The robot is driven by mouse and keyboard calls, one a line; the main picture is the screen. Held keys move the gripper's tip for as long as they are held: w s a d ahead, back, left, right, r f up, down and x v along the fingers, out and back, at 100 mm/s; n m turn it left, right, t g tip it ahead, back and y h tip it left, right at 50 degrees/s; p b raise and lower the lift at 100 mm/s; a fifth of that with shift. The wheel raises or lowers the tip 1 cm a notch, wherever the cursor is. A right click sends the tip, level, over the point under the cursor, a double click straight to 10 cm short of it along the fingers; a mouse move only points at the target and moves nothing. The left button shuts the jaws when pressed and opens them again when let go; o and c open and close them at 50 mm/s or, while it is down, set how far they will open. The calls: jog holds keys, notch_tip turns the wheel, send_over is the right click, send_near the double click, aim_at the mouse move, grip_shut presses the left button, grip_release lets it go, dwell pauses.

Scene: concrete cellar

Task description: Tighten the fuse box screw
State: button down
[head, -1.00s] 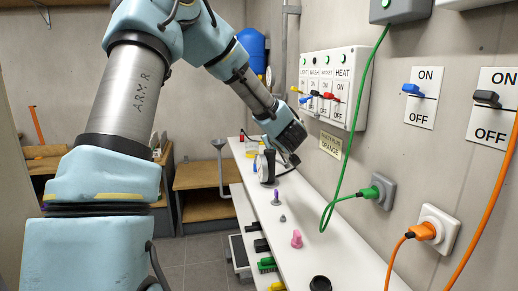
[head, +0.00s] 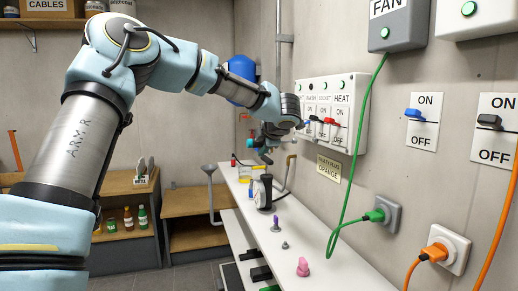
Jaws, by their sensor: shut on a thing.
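The fuse box (head: 352,105) is a white box on the right wall, with a row of switches, green lamps and labels including HEAT. I cannot pick out its screw; the box's left part is partly behind my wrist. My gripper (head: 266,146) is small and dark in the head view, just left of the fuse box and above the far end of the white shelf. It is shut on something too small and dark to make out. A bent grey tool-like thing with a tan end (head: 291,160) shows just below and right of it; I cannot tell whether they touch.
The white shelf (head: 322,262) runs along the wall, with a white-faced dial (head: 261,189), a purple piece (head: 275,223) and a pink piece (head: 303,267). A green cable (head: 350,170) hangs before the wall beside the box. An orange plug (head: 435,252) sits lower right.

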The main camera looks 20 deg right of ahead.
jog(key=shift+d+r+p, duration=0.1)
jog(key=shift+p, duration=0.2)
jog(key=shift+s+d+p, duration=0.2)
jog(key=shift+d+p, duration=0.3)
jog(key=shift+d, duration=0.7)
jog(key=shift+s+d+p, duration=0.15)
jog(key=shift+d+p, duration=0.3)
jog(key=shift+d, duration=0.75)
jog(key=shift+s+d, duration=0.1)
jog(key=shift+d, duration=0.7)
jog(key=shift+f+b, duration=0.25)
jog(key=shift+b, duration=0.45)
jog(key=t+b, duration=0.1)
jog(key=b, duration=0.2)
jog(key=t+b, duration=0.1)
jog(key=b, duration=0.3)
jog(key=shift+r+t, duration=0.35)
jog(key=shift+t, duration=0.05)
jog(key=shift+w+r+b, duration=0.2)
jog(key=shift+b, duration=0.15)
